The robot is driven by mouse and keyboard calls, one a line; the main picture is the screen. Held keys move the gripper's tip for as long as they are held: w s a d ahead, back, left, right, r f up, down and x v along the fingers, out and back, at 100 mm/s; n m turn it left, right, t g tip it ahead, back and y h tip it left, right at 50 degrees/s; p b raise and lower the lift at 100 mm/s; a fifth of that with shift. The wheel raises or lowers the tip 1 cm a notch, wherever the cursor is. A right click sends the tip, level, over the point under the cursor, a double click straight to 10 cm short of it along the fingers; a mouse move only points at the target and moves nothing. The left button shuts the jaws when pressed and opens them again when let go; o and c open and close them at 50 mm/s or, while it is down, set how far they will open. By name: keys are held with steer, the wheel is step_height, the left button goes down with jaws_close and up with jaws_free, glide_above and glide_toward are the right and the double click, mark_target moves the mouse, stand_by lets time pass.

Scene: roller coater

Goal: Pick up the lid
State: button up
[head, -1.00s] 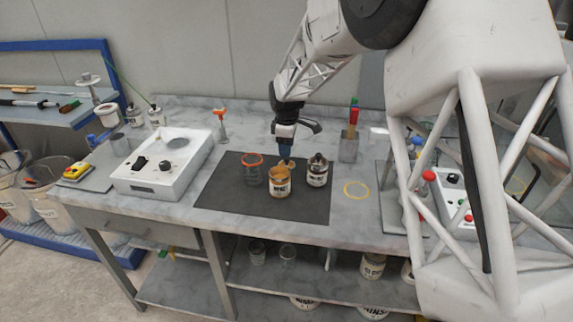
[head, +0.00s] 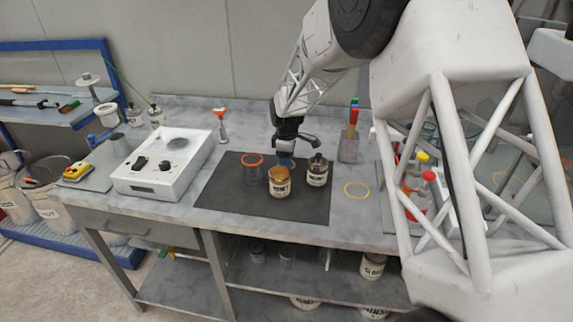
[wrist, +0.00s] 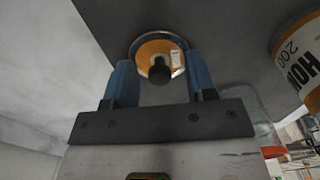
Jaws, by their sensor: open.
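In the wrist view a round orange piece with a dark knob, which looks like the lid (wrist: 147,50), lies between my gripper's blue fingers (wrist: 158,82). A pale ring surrounds it and a small white label shows on it. The fingers are open, with a gap either side of the knob. In the head view my gripper (head: 286,158) points down just behind an orange-and-white labelled can (head: 279,184), which hides what lies between the fingers. That can also shows large at the right in the wrist view (wrist: 303,68).
A dark-topped labelled jar (head: 317,174) and a clear orange-rimmed beaker (head: 252,172) flank the can on the black mat (head: 230,198). A white control box (head: 160,162) stands left. A yellow ring (head: 357,190) lies right. A holder with coloured tools (head: 350,145) stands behind it.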

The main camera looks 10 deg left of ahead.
steer(key=shift+c, duration=0.3)
jaws_close()
stand_by(0.3)
steer(key=shift+r, duration=0.15)
step_height(320, 180, up, 10)
stand_by(0.7)
stand_by(0.5)
steer(key=s+r+n, duration=0.1)
steer(key=s+r, duration=0.1)
steer(key=s, duration=0.5)
steer(key=s+r+n, duration=0.2)
steer(key=s+r, duration=0.1)
steer(key=s, duration=0.4)
steer(key=shift+d+n, duration=0.2)
steer(key=shift+n, duration=0.1)
